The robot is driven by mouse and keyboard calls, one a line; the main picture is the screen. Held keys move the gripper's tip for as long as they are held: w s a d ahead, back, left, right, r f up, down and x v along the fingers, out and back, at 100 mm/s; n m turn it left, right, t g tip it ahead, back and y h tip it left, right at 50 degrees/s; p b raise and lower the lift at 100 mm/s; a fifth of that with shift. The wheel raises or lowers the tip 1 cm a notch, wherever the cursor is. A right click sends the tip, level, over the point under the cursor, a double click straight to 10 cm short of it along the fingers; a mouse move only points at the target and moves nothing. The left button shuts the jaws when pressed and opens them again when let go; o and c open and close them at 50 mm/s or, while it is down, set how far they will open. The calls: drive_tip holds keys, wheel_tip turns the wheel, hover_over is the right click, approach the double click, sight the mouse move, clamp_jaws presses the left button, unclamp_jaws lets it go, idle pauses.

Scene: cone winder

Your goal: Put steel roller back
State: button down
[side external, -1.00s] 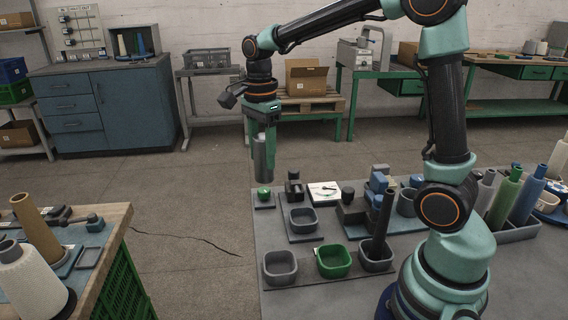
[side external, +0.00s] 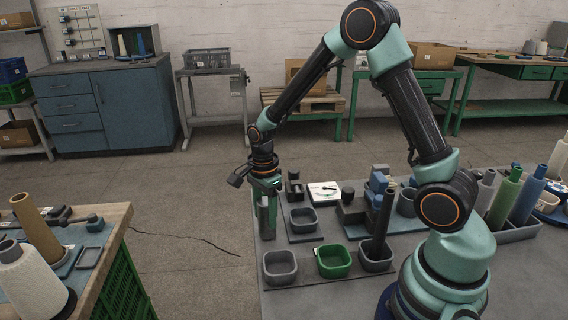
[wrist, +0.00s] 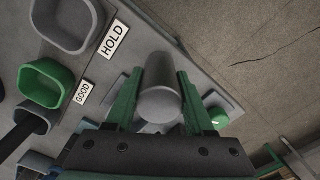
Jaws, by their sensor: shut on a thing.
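The steel roller is a grey metal cylinder (side external: 267,216). It is upright in my gripper (side external: 268,203), low at the left edge of the grey table. In the wrist view the roller (wrist: 159,103) lies between the two green fingers of my gripper (wrist: 160,100), which are shut on it. A green knob (wrist: 218,117) shows just right of the fingers in the wrist view; in the side view it is hidden behind my gripper and the roller. Whether the roller's lower end touches anything cannot be told.
A green bin (side external: 333,262) and grey bins (side external: 280,268) stand on the grey table (side external: 310,302). Labels HOLD (wrist: 114,39) and GOOD (wrist: 83,92) lie beside bins. A dark tube (side external: 383,222) stands in another bin. A wooden bench (side external: 118,221) is at the left.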

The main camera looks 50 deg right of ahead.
drive_tip(key=shift+f, duration=0.3)
drive_tip(key=shift+c, duration=1.4)
unclamp_jaws()
drive_tip(key=shift+r, duration=0.1)
wheel_tip(320, 180, up, 12)
drive_tip(key=s+a+r+n+t, duration=0.2)
drive_tip(key=s+r+n+t, duration=0.3)
drive_tip(key=n, duration=1.5)
drive_tip(key=s+r, duration=0.3)
drive_tip(key=s, duration=0.3)
drive_tip(key=shift+s+a+r+t, duration=0.25)
drive_tip(key=shift+a+r+t, duration=0.05)
drive_tip(key=shift+a+r, duration=0.1)
